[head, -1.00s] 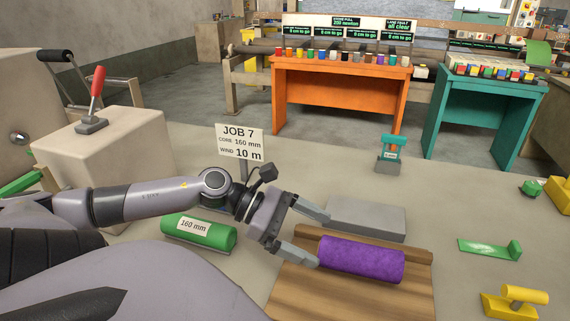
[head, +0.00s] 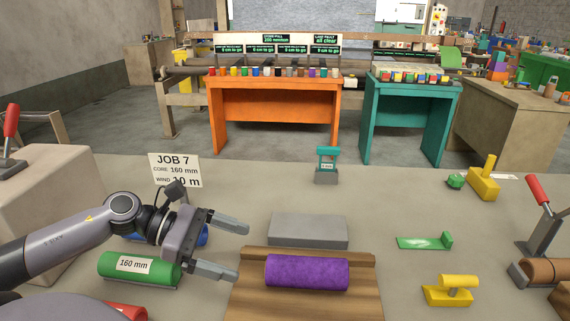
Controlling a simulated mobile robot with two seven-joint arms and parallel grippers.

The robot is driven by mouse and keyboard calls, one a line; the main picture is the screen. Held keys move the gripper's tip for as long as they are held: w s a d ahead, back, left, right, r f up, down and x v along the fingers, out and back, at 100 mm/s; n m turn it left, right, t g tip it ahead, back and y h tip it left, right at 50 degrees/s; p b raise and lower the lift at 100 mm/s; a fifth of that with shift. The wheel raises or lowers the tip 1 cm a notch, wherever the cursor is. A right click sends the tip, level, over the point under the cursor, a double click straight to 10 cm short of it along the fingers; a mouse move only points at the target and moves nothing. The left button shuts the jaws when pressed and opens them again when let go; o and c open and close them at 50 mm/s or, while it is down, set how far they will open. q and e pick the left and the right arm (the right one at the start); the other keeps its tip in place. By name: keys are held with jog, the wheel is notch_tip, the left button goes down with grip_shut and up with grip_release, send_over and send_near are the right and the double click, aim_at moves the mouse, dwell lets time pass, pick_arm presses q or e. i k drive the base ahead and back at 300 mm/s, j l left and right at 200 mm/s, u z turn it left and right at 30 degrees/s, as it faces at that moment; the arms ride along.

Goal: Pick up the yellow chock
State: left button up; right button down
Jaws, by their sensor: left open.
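A yellow chock (head: 449,292) with a raised handle bar sits on the grey bench at the lower right in the head view. A second yellow block (head: 484,181) with an upright handle stands farther back on the right; I cannot tell if it is the same kind. My left gripper (head: 240,252) is open and empty, well to the left of both, with its fingers pointing right towards a purple roll. My right gripper is not in view.
The purple felt roll (head: 307,272) lies on a wooden board (head: 250,295) between gripper and chock. A grey block (head: 309,231) is behind it. A green angled piece (head: 425,241) lies behind the chock. A red-handled lever (head: 537,220) stands right.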

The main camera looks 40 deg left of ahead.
aim_at(450, 291)
jog(key=k+l, duration=0.35)
jog(key=l, duration=0.15)
jog(key=k+l, duration=0.35)
jog(key=l, duration=0.2)
